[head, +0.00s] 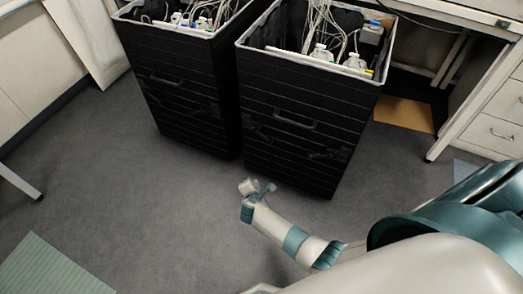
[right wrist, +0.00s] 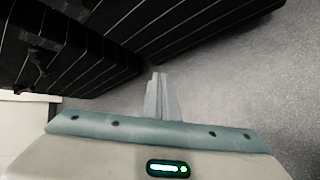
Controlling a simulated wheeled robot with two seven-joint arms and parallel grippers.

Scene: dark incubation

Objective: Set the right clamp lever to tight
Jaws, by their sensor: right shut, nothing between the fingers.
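Two tall black bins stand side by side on the grey floor, the left bin (head: 180,75) and the right bin (head: 300,100). Each has a handle and dark fittings on its front. A dark fitting (head: 322,154) low on the right bin may be a clamp lever, but it is too dark to tell its setting. My right gripper (head: 248,187) is in front of the right bin, low and apart from its front face. In the right wrist view its fingers (right wrist: 157,96) are together and empty, with black bin faces beyond them. My left gripper is not in view.
Both bins are open on top and hold bottles and white tubes. A white drawer cabinet (head: 499,118) stands at the right, with a brown board (head: 403,114) under the bench. A table leg (head: 20,183) is at the left. The floor (head: 140,190) in front is clear.

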